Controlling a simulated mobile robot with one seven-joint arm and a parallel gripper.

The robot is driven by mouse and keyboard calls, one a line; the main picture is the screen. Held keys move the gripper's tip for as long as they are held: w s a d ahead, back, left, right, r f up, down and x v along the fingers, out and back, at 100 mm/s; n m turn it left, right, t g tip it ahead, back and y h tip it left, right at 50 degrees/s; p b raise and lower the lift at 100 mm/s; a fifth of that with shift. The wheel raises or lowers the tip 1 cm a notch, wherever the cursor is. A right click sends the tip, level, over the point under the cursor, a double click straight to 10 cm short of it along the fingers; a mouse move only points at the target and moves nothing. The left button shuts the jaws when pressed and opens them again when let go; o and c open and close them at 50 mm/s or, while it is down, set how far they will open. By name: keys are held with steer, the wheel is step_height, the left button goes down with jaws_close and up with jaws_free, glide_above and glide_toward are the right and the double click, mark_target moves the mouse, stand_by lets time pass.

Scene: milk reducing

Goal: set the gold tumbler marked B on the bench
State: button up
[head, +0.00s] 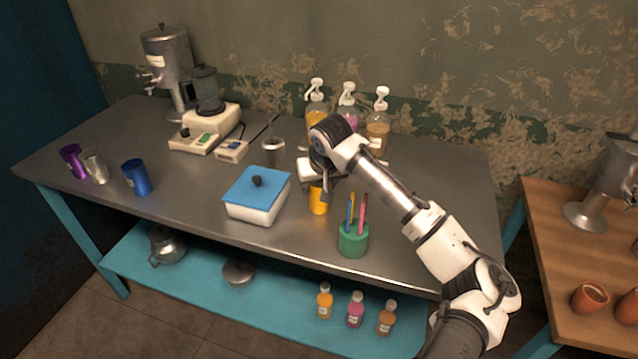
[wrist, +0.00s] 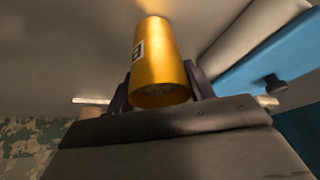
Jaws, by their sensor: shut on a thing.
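The gold tumbler (head: 319,200) is at the middle of the bench (head: 420,200), between the blue-lidded box and the green pen cup. In the wrist view the gold tumbler (wrist: 160,65) stands between my fingers, with part of a white label at its left edge; the letter on it is hard to read. My gripper (head: 318,183) is shut on the tumbler from above and hides its upper part in the head view. The tumbler looks upright, at or very near the bench top; I cannot tell whether it touches.
A white box with a blue lid (head: 257,190) is close on the left. A green pen cup (head: 353,240) is close on the right, near the front edge. Pump bottles (head: 377,130) stand behind. Blue (head: 136,178), silver and purple tumblers are at the left. The bench's right end is clear.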

steer(key=o, duration=1.2)
steer(key=shift+f, duration=0.1)
steer(key=b+v, duration=0.2)
steer(key=v, duration=1)
steer(key=shift+r+b, duration=0.2)
steer(key=shift+b, duration=0.1)
